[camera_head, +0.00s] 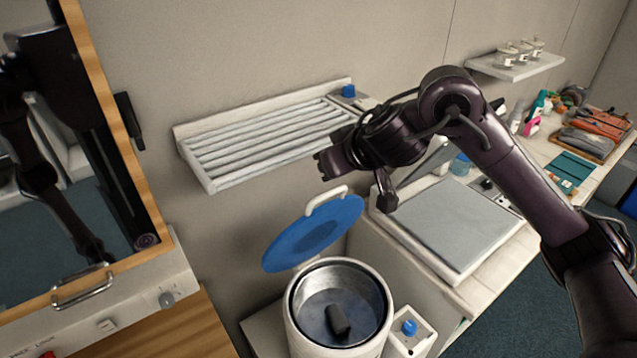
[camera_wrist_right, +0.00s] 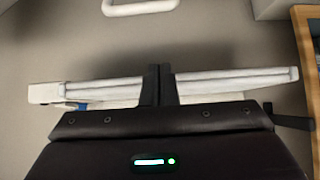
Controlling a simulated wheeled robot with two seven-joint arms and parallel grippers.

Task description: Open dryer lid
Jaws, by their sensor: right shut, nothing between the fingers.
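The dryer (camera_head: 341,318) is a white round drum with a metal-lined opening at the bottom centre of the head view. Its blue round lid (camera_head: 305,240) stands raised and tilted behind the opening, with a white loop handle (camera_head: 326,199) at its top. The handle also shows at the top of the right wrist view (camera_wrist_right: 140,7). A dark object (camera_head: 338,320) lies inside the drum. My right gripper (camera_head: 320,163) is above the lid, apart from the handle; its fingers are shut and empty in the right wrist view (camera_wrist_right: 160,85). My left gripper is not in view.
A white slatted rack (camera_head: 262,140) is on the wall behind my right gripper. A grey-topped flat unit (camera_head: 450,220) stands right of the dryer, with a blue-knobbed box (camera_head: 410,328) beside the drum. A wood-framed glass cabinet (camera_head: 140,150) is at the left.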

